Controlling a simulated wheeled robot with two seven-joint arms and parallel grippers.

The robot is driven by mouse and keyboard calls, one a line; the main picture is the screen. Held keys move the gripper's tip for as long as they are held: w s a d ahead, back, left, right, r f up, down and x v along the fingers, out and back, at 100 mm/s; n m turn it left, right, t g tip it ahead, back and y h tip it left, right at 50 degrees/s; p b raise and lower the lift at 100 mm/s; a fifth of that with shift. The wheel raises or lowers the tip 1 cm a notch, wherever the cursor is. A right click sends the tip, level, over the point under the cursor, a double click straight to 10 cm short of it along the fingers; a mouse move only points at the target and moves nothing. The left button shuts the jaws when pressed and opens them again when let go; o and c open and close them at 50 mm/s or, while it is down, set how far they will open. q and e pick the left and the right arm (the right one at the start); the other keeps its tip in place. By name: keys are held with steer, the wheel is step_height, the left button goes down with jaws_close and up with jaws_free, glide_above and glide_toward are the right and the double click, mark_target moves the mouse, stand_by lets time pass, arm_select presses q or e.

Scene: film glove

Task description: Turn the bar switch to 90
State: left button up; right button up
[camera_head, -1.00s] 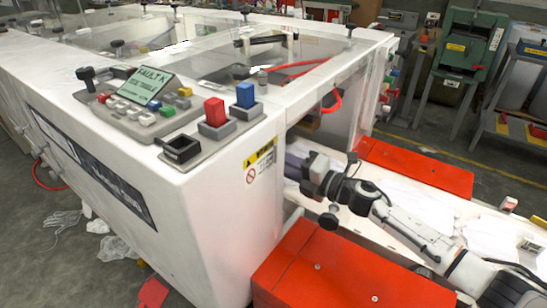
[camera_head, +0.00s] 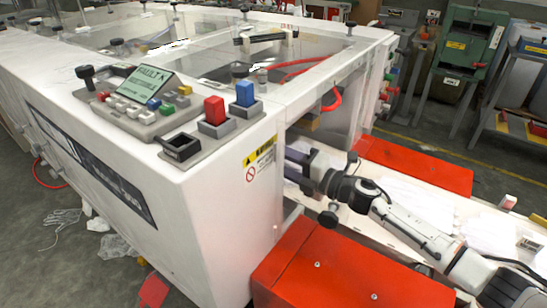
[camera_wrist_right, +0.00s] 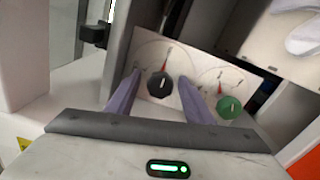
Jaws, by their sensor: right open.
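In the right wrist view, a pale panel (camera_wrist_right: 205,62) carries a round black knob (camera_wrist_right: 160,84) with a light bar mark and a round green knob (camera_wrist_right: 229,107). Each has a dial arc with small red marks; the numbers are too small to read. My right gripper (camera_wrist_right: 161,78) is open, its two purple-grey fingers on either side of the black knob in the picture. I cannot tell whether they touch it. In the head view, my right gripper (camera_head: 300,162) reaches into the opening at the machine's right end, where the knobs are hidden. My left gripper is out of view.
The white machine (camera_head: 215,200) bears a display (camera_head: 147,83), several buttons, a red block (camera_head: 214,110) and a blue block (camera_head: 245,94). Red boxes (camera_head: 350,270) flank the pale bed below my right arm. A dark upright part (camera_wrist_right: 93,33) stands near the panel.

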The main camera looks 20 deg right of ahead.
steer(key=b+v, duration=0.1)
steer(key=v, duration=0.9)
steer(key=shift+b, duration=0.4)
steer(key=shift+s+d, duration=0.1)
steer(key=shift+s, duration=0.05)
